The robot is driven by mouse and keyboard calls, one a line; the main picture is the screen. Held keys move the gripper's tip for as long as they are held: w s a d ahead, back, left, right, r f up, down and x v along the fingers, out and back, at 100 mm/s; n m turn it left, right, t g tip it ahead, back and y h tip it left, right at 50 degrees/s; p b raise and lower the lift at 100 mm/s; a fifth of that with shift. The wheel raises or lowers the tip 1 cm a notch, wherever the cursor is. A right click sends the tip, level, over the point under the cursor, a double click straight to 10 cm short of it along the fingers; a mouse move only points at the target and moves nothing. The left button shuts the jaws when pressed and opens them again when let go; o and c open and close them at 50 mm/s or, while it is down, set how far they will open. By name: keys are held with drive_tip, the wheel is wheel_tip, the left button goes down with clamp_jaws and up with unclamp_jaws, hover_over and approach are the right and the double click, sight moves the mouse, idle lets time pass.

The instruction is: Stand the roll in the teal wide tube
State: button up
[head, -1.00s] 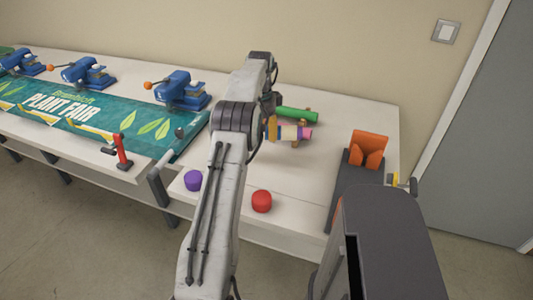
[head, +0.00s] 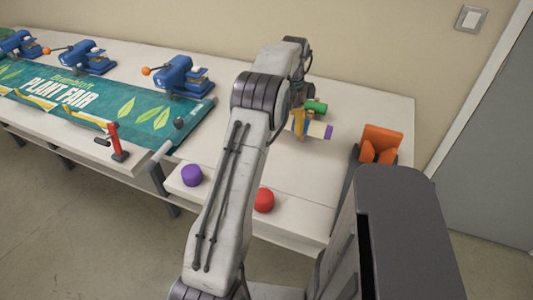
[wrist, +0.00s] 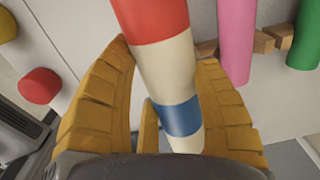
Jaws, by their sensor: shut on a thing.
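My gripper (head: 302,124) is over the right part of the table. Its yellow fingers are shut on a cream roll (wrist: 165,62), which has a red band and a blue band in the wrist view. I cannot make out a teal wide tube in either view.
A green roll (head: 316,106) and a pink roll (wrist: 236,40) lie on wooden rests. An orange holder (head: 381,142) stands at the right. Purple (head: 192,175) and red (head: 264,200) round pieces sit near the front edge. A teal banner (head: 90,97) covers the left.

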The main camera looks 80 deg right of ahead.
drive_tip(key=w+a+f, duration=0.2)
drive_tip(key=w, duration=0.1)
drive_tip(key=w+a+f, duration=0.1)
drive_tip(key=w, duration=0.1)
drive_tip(key=shift+w+a+f, duration=0.2)
drive_tip(key=shift+a+f, duration=0.1)
drive_tip(key=shift+a, duration=0.05)
drive_tip(key=shift+w+a+f, duration=0.3)
drive_tip(key=shift+w+f, duration=0.15)
drive_tip(key=shift+f+p, duration=0.25)
drive_tip(key=shift+p, duration=0.4)
drive_tip(key=shift+f+p, duration=0.45)
drive_tip(key=shift+f, duration=1.35)
drive_tip(key=shift+f, duration=0.1)
drive_tip(key=o, duration=1.2)
drive_tip(key=shift+c, duration=0.2)
